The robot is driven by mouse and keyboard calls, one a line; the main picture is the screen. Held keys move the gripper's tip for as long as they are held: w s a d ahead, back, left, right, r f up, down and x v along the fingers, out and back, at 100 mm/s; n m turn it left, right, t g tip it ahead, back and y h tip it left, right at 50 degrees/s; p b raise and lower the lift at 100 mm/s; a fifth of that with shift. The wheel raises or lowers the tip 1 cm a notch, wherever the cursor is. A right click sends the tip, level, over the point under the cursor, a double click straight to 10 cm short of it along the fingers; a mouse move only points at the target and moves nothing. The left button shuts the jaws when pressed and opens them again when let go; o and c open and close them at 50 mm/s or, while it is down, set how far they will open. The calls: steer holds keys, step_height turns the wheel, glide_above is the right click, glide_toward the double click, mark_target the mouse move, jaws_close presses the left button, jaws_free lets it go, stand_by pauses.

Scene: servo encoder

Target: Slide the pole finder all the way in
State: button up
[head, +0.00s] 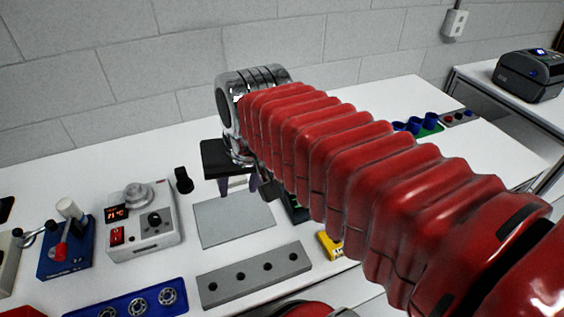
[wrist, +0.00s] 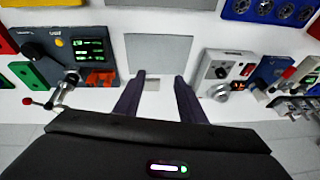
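I cannot tell for sure which part is the pole finder. A dark grey unit (wrist: 62,55) with green screens is at the left of the wrist view. A metal shaft piece (wrist: 72,80), a red-balled lever (wrist: 40,103) and an orange part (wrist: 101,78) are at its near side. In the head view my arm hides most of this unit. My gripper (wrist: 161,78) is open, its two dark fingers apart, with nothing held between them. It is also in the head view (head: 238,187), above the white table behind the grey mat (head: 232,219).
A white box (head: 140,220) with a red display and a blue box (head: 66,248) with a lever stand left of the mat. A grey block with holes (head: 255,273) and a blue bearing tray (head: 130,302) lie in front. The wall is close behind.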

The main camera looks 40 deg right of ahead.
steer(key=w+d+m+g, duration=0.1)
steer(key=w+d+m, duration=0.3)
steer(key=d, duration=0.5)
steer(key=w+d+m+g+y, duration=0.1)
steer(key=w+d+m, duration=0.3)
steer(key=d, duration=0.6)
steer(key=shift+r+m, duration=0.4)
steer(key=shift+m, duration=0.7)
steer(key=x, duration=1.4)
steer(key=shift+s+a, duration=0.15)
steer(key=shift+c, duration=0.5)
jaws_close()
